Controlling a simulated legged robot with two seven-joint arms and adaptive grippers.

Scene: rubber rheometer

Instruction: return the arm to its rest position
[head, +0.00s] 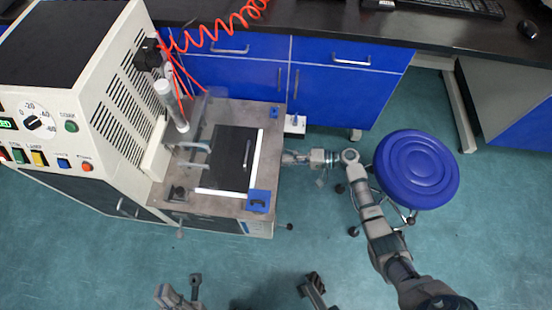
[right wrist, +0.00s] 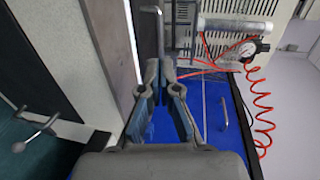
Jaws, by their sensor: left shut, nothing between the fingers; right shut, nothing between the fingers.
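My right arm (head: 385,240) comes in from the lower right, bends near the blue stool and reaches left. Its gripper (head: 289,158) is at the right edge of the machine's metal platform (head: 222,111), beside the black plate with a white border (head: 232,152). In the right wrist view, the right gripper (right wrist: 159,72) has blue-padded fingers brought together at the tips, with nothing between them. Whether it touches the platform cannot be told. Grey parts at the bottom edge of the head view appear to be my left gripper (head: 181,291), cut off by the frame; it is shut and empty.
The blue stool (head: 416,170) stands close to my right arm. The white machine (head: 70,60) is at left, with a coiled red hose (head: 225,35). Blue drawers (head: 342,56) under a dark bench top (head: 330,30) run along the back. Floor is open at lower centre.

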